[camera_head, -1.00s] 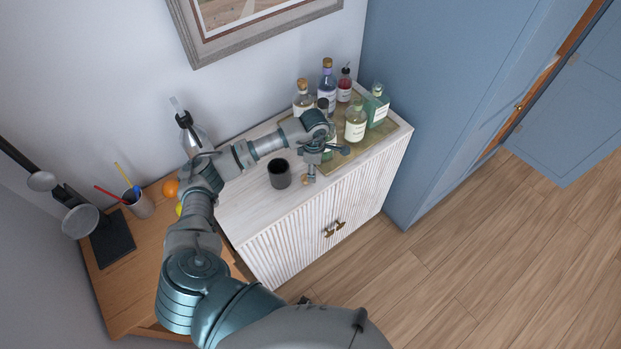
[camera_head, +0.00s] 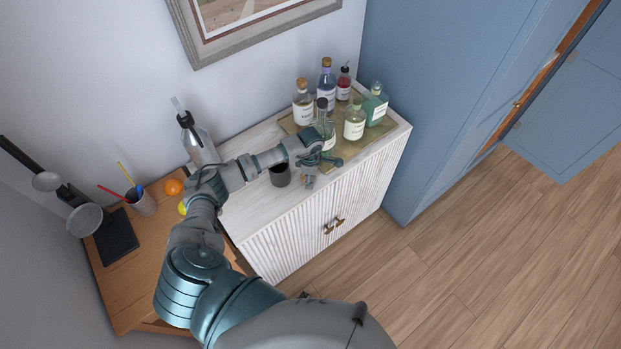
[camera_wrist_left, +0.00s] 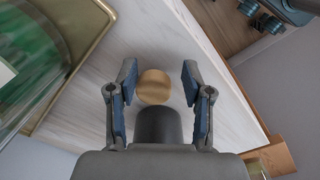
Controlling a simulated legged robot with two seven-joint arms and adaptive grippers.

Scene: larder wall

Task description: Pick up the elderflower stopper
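The stopper (camera_wrist_left: 154,87) shows in the left wrist view as a round, tan, wood-like disc on the white cabinet top. I cannot read any label on it. My left gripper (camera_wrist_left: 157,80) is open, with one finger on each side of the stopper and a visible gap to each. In the head view my left gripper (camera_head: 323,172) is low over the front part of the cabinet top, in front of the bottles. The stopper is hard to make out there beside the fingers. My right gripper is not in view.
A brass-edged tray (camera_head: 382,137) holds several bottles, including a green one (camera_head: 375,106), close behind my gripper. A dark cup (camera_head: 280,174) stands just left of it, partly behind my arm. The cabinet top's (camera_head: 250,203) front edge is near.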

